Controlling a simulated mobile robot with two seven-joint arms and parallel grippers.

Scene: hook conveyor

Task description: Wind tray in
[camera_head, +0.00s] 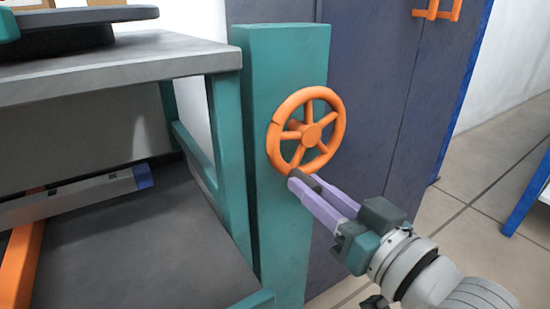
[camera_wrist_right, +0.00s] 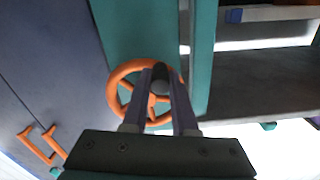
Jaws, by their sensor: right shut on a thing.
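An orange spoked handwheel (camera_head: 338,125) is mounted on a teal post (camera_head: 283,215). It also shows in the right wrist view (camera_wrist_right: 117,92). My right gripper (camera_head: 312,187) has its lilac fingers at the lower edge of the wheel. They are shut on the wheel's dark grey knob (camera_head: 303,174). In the right wrist view the knob (camera_wrist_right: 160,78) sits between the fingertips. No tray can be made out with certainty. My left gripper is not in view.
A grey-topped bench (camera_head: 150,60) with a teal frame stands left of the post. A grey bar with a blue end (camera_head: 85,195) lies over its lower shelf. A dark blue cabinet (camera_head: 375,95) with orange handles (camera_head: 437,9) stands behind. Tiled floor (camera_head: 485,215) is open at right.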

